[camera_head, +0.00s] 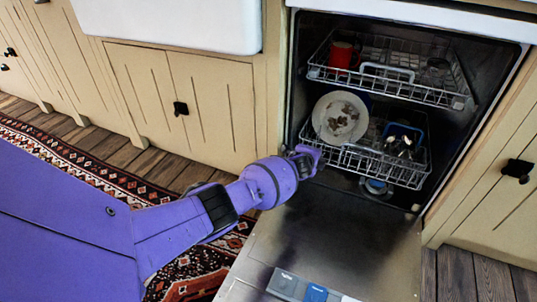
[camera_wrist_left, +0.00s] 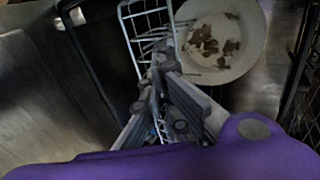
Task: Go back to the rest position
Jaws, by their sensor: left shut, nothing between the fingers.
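My left arm is purple and reaches in from the left in the head view. Its gripper (camera_head: 308,158) is at the left side of the dishwasher opening, beside the left end of the lower rack (camera_head: 375,166). In the left wrist view the gripper fingers (camera_wrist_left: 163,58) are together with nothing between them, close to the white rack wires (camera_wrist_left: 135,40). I cannot tell whether they touch the wires. A dirty white plate (camera_head: 340,117) stands tilted in the lower rack and also shows in the left wrist view (camera_wrist_left: 240,55). My right gripper is not in view.
The dishwasher door (camera_head: 325,245) is folded down below the racks. The upper rack (camera_head: 390,83) holds a red mug (camera_head: 342,52). A blue cutlery basket (camera_head: 404,137) is right of the plate. Cabinets (camera_head: 215,105) flank the opening. A patterned rug (camera_head: 95,165) covers the floor at left.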

